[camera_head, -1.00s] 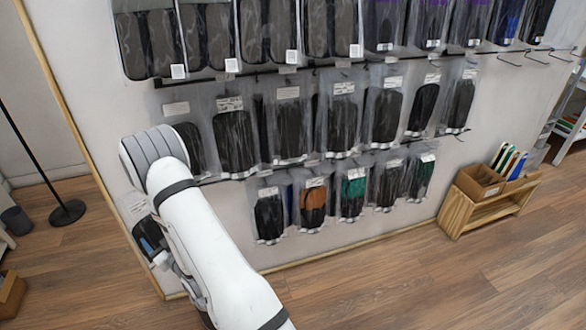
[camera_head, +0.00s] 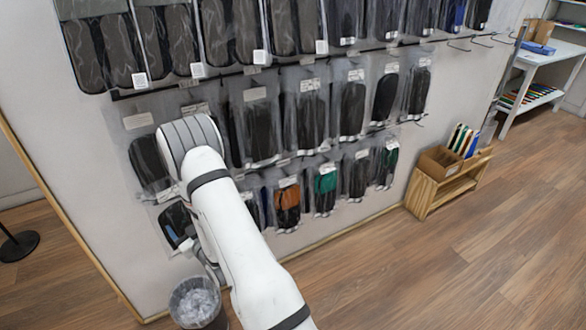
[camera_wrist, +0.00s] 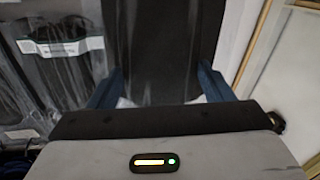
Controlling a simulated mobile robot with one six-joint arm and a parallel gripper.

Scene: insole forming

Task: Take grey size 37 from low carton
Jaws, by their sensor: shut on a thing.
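A brown carton (camera_head: 437,165) stands low on a small wooden stand at the right in the head view. Upright coloured insoles (camera_head: 463,140) stick out of it and beside it; sizes and a grey one cannot be made out. My gripper shows in the wrist view (camera_wrist: 160,88), its two blue fingers on either side of a dark flat packet (camera_wrist: 165,45) that it is shut on. The packet's label is not visible. In the head view my arm mostly hides the gripper, which is at the lower left of the wall, far from the carton.
Several bagged dark insoles hang in rows on the wall panel (camera_head: 345,215). A bin (camera_head: 198,305) with crumpled plastic stands below my arm. A white shelf table (camera_head: 545,62) stands at the far right. The wooden floor in front of the stand is clear.

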